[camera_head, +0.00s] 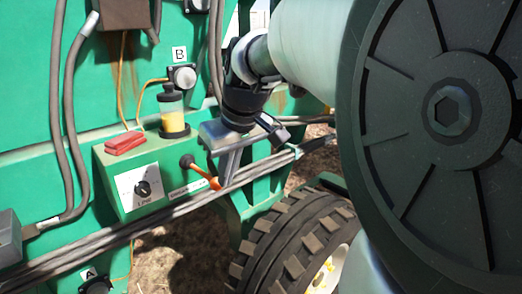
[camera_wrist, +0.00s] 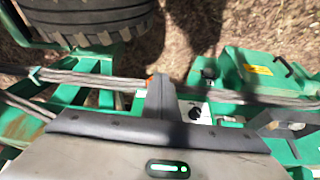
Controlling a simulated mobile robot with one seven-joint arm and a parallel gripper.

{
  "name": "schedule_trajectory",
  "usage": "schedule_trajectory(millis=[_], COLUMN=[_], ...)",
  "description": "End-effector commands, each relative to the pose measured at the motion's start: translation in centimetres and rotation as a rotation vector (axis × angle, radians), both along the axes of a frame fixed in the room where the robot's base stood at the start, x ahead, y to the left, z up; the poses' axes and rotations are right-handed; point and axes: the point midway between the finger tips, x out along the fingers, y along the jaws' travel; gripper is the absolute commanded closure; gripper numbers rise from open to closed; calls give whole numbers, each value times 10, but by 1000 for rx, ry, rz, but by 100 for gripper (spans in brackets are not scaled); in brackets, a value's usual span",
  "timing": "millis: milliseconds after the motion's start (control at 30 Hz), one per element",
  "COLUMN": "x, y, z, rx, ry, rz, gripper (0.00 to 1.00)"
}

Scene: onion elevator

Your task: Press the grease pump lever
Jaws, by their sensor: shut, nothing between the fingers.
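The grease pump lever (camera_head: 200,171) is a short orange arm with a dark pivot on the green machine's side, in the head view. It slopes down to the right and ends in an orange tip. My gripper (camera_head: 226,178) is shut and empty, pointing down right beside the lever's tip. Whether they touch cannot be told. In the wrist view my gripper (camera_wrist: 160,95) shows its closed fingers, with a small orange bit of the lever (camera_wrist: 150,79) just at their ends; the rest of the lever is hidden.
A grease reservoir (camera_head: 172,110) with yellow contents stands above the lever. A green box with a dial (camera_head: 143,189) and a red block (camera_head: 125,142) is to the left. Grey hoses (camera_head: 150,228) run below the lever. A large tyre (camera_head: 290,240) is at lower right.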

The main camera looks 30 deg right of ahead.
Motion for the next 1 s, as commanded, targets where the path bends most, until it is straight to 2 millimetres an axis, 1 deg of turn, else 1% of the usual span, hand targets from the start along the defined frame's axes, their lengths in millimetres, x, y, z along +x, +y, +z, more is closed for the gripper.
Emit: schedule_trajectory(millis=[33,100,200,300,433,867,1000], x=[-3,8,22,34,42,45,46], y=[8,10,14,17,19,19,18], z=[81,97,116,126,132,128,118], rx=[-30,-40,-54,-66,-76,-79,-79], ry=[-90,-33,41,102,151,170,173], rz=[16,20,22,21,18,15,15], gripper=[100,100,100,100,100,100,100])
